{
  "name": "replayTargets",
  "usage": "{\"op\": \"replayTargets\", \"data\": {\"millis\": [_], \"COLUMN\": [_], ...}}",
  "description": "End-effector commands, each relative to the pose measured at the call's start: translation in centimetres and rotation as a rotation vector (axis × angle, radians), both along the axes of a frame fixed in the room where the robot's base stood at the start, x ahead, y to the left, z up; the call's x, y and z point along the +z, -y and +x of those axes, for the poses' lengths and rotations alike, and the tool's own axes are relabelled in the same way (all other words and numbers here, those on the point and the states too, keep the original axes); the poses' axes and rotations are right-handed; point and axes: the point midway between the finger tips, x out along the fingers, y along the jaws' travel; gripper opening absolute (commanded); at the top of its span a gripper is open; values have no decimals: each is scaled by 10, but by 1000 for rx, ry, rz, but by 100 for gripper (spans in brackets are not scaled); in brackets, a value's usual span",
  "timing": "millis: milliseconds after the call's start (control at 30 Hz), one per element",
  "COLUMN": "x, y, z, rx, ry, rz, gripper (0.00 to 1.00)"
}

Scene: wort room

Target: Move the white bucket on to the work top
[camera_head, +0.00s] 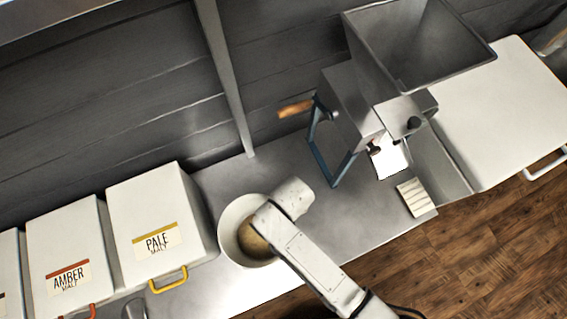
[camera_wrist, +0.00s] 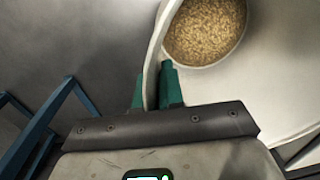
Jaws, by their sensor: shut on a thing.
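The white bucket (camera_head: 228,235) is over the steel work top (camera_head: 225,178), between the pale malt bin and the mill; I cannot tell whether its base touches the top. It holds pale grain. In the wrist view the bucket (camera_wrist: 285,75) fills the right side, with grain visible inside. My gripper (camera_wrist: 157,88) has green fingers, one on each side of the bucket's rim, shut on it. In the head view my arm comes from the lower right and covers part of the bucket's right side and the fingers.
A pale malt bin (camera_head: 150,215) and an amber malt bin (camera_head: 65,250) stand at left. A mill with a steel hopper (camera_head: 420,50) and a blue crank (camera_head: 345,168) stands right of the bucket. A white lidded bin (camera_head: 500,110) is at far right. Bare work top lies between bucket and crank.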

Motion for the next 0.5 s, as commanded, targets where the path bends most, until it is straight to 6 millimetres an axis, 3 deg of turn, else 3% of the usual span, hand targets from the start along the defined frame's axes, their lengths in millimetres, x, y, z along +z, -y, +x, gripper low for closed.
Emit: {"op": "replayTargets", "data": {"millis": [300, 500], "x": [-33, -36], "y": [-2, -2], "z": [6, 6], "rx": [1, 0], "ry": [1, 2], "rz": [1, 2], "gripper": [0, 0]}}
